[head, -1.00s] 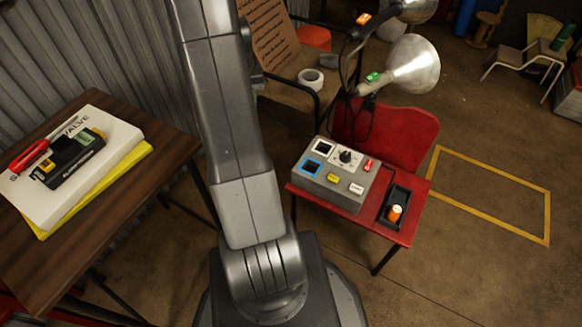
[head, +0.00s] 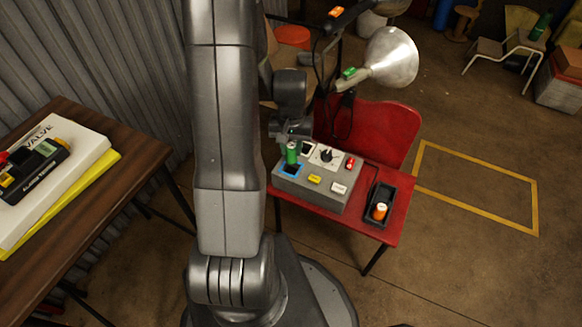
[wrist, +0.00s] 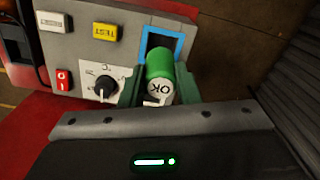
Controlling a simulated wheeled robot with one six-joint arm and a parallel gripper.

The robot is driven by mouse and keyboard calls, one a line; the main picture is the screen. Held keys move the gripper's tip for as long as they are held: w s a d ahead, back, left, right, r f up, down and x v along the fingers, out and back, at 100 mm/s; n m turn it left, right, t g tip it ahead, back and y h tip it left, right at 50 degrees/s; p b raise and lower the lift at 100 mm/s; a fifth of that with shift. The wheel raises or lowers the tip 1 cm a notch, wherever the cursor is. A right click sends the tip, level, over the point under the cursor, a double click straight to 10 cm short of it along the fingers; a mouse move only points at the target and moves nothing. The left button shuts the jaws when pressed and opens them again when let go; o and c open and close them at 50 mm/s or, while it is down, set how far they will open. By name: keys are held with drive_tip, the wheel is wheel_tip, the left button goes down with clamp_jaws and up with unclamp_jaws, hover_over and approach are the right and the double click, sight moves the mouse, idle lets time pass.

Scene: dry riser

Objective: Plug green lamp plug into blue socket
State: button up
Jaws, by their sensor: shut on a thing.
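The green plug (wrist: 160,70) is an upright green cylinder with a white end marked OK. My gripper (wrist: 160,88) is shut on it, one finger on each side. The plug's far end is at the dark opening of the blue socket (wrist: 178,32); I cannot tell how far it is in. In the head view, the green plug (head: 292,152) stands over the blue socket (head: 291,174) on the grey box, with my gripper behind it.
The grey box (head: 311,190) has a dial (head: 327,155), a yellow button (head: 315,180), a white button (head: 339,188) and a red switch (head: 350,163). A black tray (head: 384,192) with an orange-and-white item (head: 380,211) lies beside it. Lamp cables hang behind the box.

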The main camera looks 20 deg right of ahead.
sight(291, 162)
drive_tip(key=shift+f+b, duration=0.8)
drive_tip(key=shift+f, duration=2.5)
drive_tip(key=shift+f, duration=0.1)
drive_tip(key=o, duration=1)
wheel_tip(291, 162, up, 12)
drive_tip(key=p, duration=0.3)
